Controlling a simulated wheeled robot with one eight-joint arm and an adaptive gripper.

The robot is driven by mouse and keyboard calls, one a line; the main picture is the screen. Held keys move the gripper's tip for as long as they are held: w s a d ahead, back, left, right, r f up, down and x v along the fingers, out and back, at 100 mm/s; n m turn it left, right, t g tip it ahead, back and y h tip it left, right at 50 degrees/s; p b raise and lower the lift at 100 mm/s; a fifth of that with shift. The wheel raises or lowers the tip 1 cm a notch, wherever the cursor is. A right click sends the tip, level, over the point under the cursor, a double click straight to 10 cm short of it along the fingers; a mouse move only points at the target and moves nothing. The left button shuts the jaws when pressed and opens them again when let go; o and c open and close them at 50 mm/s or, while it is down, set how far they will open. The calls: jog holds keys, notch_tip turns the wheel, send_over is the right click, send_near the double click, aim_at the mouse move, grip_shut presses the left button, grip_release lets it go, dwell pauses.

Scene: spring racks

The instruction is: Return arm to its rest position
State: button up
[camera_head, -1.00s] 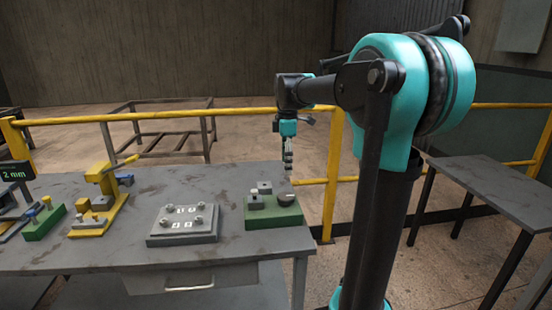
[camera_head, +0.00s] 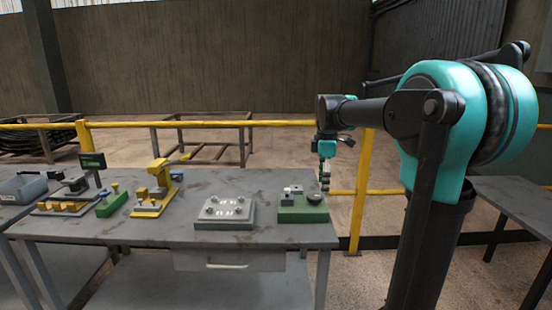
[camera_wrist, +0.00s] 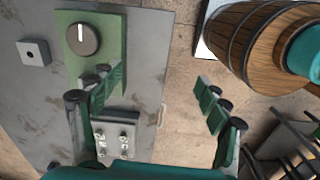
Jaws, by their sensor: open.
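My gripper (camera_head: 324,178) hangs pointing down at the right end of the grey workbench (camera_head: 190,184), next to the green block (camera_head: 303,213) in the head view. In the wrist view my gripper (camera_wrist: 158,98) has its two green-padded fingers wide apart with nothing between them. The green block with its round knob (camera_wrist: 83,39) lies beyond the left finger. My arm reaches out over the bench from the right; it is bent, not folded in.
A grey plate with several studs (camera_head: 225,213) and a yellow fixture (camera_head: 157,191) stand on the bench. A yellow railing (camera_head: 220,123) runs behind it. A second table (camera_head: 515,205) is at right. The wrist view shows a wooden barrel (camera_wrist: 252,40) at upper right.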

jog(key=s+d+f+m+t, duration=0.2)
jog(key=s+f+m, duration=0.6)
jog(key=s+f, duration=0.3)
jog(key=s+d+f+m+t, duration=0.1)
jog(key=s+f+m+t, duration=0.1)
jog(key=s+f+m, duration=0.7)
notch_tip(320, 180, down, 4)
jog(key=shift+s+d+r, duration=0.1)
jog(key=shift+s+d, duration=0.25)
jog(key=shift+s, duration=0.7)
